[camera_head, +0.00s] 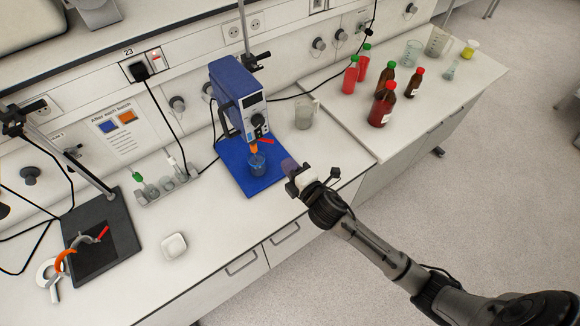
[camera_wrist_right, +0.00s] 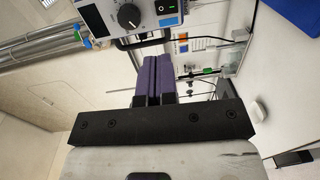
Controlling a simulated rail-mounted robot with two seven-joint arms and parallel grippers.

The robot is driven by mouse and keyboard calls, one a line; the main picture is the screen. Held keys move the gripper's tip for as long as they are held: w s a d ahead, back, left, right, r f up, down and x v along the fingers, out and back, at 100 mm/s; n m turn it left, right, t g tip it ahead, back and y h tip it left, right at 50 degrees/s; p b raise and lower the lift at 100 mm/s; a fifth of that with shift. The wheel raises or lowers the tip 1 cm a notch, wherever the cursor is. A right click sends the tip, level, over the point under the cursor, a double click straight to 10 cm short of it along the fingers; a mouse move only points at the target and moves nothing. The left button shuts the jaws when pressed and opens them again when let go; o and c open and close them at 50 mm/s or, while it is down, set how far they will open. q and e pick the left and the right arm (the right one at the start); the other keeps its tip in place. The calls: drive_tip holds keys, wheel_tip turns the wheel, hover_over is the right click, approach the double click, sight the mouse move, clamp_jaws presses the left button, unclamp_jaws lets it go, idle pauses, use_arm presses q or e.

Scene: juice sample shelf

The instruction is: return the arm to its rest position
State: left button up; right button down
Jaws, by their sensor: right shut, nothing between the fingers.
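My right arm reaches in from the lower right in the head view. Its gripper (camera_head: 290,166) hovers over the bench edge, just right of the blue mat (camera_head: 233,161). The purple fingers (camera_wrist_right: 153,80) are pressed together with nothing between them in the right wrist view. The blue device (camera_head: 240,98) stands behind the mat, and its knob panel (camera_wrist_right: 128,15) shows at the top of the wrist view. A small blue beaker (camera_head: 257,165) stands on the mat under the device's orange tip, apart from the gripper. My left gripper is in neither view.
A glass beaker (camera_head: 305,114) stands behind the gripper. Red-filled bottles (camera_head: 382,104) and other glassware stand on the right bench. A white dish (camera_head: 174,246) and a dark stand base (camera_head: 122,232) are at left. Open floor (camera_head: 480,190) lies right of the benches.

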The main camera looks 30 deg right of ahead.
drive_tip(key=shift+s, duration=0.15)
idle(0.5)
drive_tip(key=s+d+f+m+g+h, duration=0.1)
drive_tip(key=d+f+m+g+h, duration=0.25)
drive_tip(key=m, duration=0.35)
drive_tip(key=s+a+m+g+y+p, duration=0.1)
drive_tip(key=s+a+m+g, duration=0.1)
drive_tip(key=s, duration=0.8)
drive_tip(key=s+a+m+g+p, duration=0.2)
drive_tip(key=s+m+g, duration=0.2)
drive_tip(key=s, duration=0.5)
drive_tip(key=s+a+m+g+y+p, duration=0.1)
drive_tip(key=s+m+g+p, duration=0.1)
drive_tip(key=s, duration=0.8)
drive_tip(key=shift+s+a+f+m+g+y, duration=0.35)
drive_tip(key=shift+m+g, duration=0.45)
drive_tip(key=shift+g, duration=0.35)
